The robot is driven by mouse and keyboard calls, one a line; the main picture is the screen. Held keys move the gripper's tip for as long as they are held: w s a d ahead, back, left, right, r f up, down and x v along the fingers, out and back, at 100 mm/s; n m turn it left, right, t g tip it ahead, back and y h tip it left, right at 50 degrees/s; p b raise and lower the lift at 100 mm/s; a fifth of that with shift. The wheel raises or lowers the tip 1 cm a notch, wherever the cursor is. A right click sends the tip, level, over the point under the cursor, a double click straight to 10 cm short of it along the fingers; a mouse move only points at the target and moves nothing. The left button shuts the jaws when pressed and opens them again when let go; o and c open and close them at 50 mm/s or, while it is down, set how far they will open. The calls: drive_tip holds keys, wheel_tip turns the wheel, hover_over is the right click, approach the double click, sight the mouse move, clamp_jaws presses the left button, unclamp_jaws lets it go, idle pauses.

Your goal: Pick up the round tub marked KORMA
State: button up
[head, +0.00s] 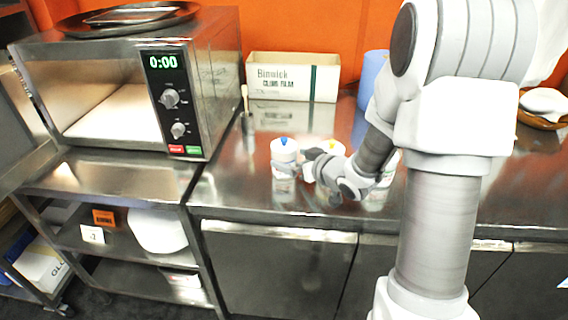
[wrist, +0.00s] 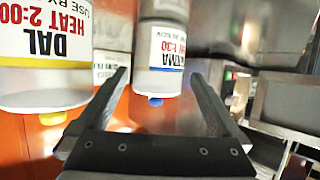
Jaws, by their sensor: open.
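The tub with the blue knob (head: 284,152) stands upright on the steel counter, left of my gripper in the head view. In the wrist view it is the white tub (wrist: 155,78), upside down in the picture; its partly cut label appears to end in "RMA", with 1:30 below. My gripper (wrist: 160,76) is open and empty, its fingers pointing towards this tub, which shows between them. I cannot tell whether the tub is within their reach. In the head view my gripper (head: 312,160) is small and partly blends with the tubs.
Another white tub is mostly hidden by my arm. A microwave (head: 188,60) stands left, a Binwick box (head: 292,78) behind. The counter's front left is clear.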

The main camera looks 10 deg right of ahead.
drive_tip(key=x, duration=0.5)
drive_tip(key=shift+d+b, duration=0.1)
drive_tip(key=shift+b, duration=0.3)
drive_tip(key=c, duration=1.4)
